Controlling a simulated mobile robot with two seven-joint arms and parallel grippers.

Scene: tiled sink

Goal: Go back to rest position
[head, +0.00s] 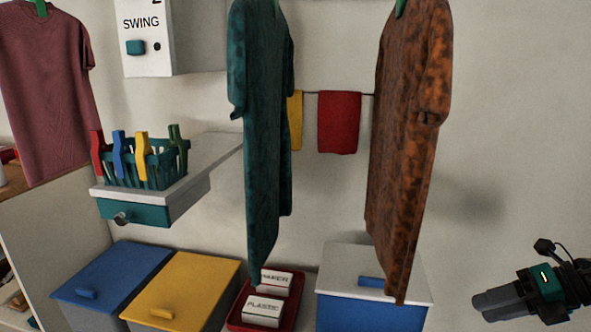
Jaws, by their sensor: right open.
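My right gripper (497,303) is at the lower right of the head view. It points left, with its fingers seen from the side. It is open, with nothing seen in it, and is apart from the hanging clothes and the bins. My left gripper is not in view.
A teal garment (262,110) and an orange-brown garment (408,120) hang in front. A basket of pegs (150,165) stands on a shelf (215,155). Below are blue (110,270), yellow (190,280) and white-lidded (335,265) bins. The wall area above the gripper is clear.

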